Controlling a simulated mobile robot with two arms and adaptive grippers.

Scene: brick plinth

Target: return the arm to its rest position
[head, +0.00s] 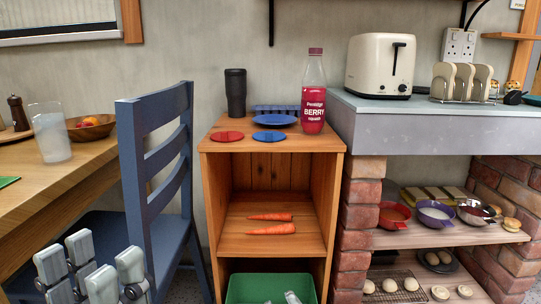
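My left gripper (91,267) is at the bottom left of the head view, with pale grey finger pads. Its fingers stand apart with nothing visible between them. My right gripper is out of view.
A wooden shelf unit (335,190) holds a berry bottle (314,95), a dark tumbler (235,92) and carrots (270,229). A green bin (240,290) is below. A toaster (380,66) stands on the brick plinth's counter (400,130). A glass (50,132) stands near the table's edge.

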